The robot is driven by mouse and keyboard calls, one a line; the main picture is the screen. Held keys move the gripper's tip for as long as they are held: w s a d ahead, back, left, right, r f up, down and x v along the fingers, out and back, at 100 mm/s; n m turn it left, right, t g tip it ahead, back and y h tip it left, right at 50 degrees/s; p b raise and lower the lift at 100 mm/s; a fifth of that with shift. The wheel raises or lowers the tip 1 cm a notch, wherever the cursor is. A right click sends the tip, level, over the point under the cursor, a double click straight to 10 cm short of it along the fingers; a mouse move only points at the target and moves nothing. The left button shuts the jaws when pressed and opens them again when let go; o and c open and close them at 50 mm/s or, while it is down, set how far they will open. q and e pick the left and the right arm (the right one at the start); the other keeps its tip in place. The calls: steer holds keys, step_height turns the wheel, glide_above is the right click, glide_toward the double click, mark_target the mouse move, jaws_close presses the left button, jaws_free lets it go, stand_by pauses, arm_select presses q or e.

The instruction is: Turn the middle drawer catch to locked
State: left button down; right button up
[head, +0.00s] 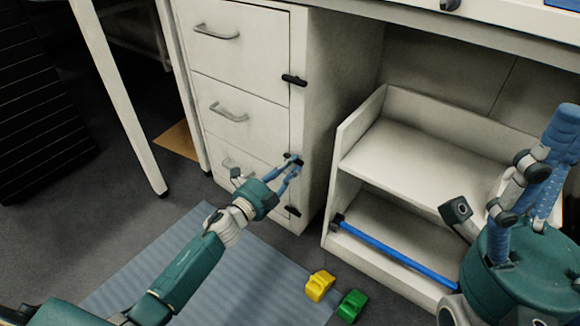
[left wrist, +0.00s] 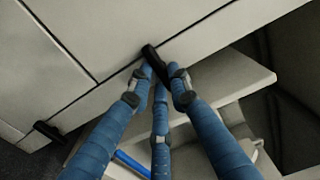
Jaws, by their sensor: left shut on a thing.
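The white drawer cabinet (head: 243,75) has a black catch at the right edge of each drawer. The middle catch (left wrist: 152,58) lies between my left gripper's blue fingers in the left wrist view and crosses the seam at an angle. My left gripper (head: 293,162) is shut on it, and its fingers hide much of the catch in the head view. The upper catch (head: 294,79) and the lower catch (head: 293,211) also lie across the seam. My right gripper (head: 512,180) is at the right, its fingers spread and empty, away from the cabinet.
A low white shelf unit (head: 420,155) stands right of the cabinet, with a blue bar (head: 395,252) along its front. A yellow block (head: 319,286) and a green block (head: 352,305) are by the blue-grey mat (head: 240,275). A white table leg (head: 120,95) stands left.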

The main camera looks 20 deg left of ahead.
arm_select(q)
steer(key=shift+f, duration=0.15)
steer(key=c, duration=1.6)
jaws_free()
steer(key=v, duration=1.2)
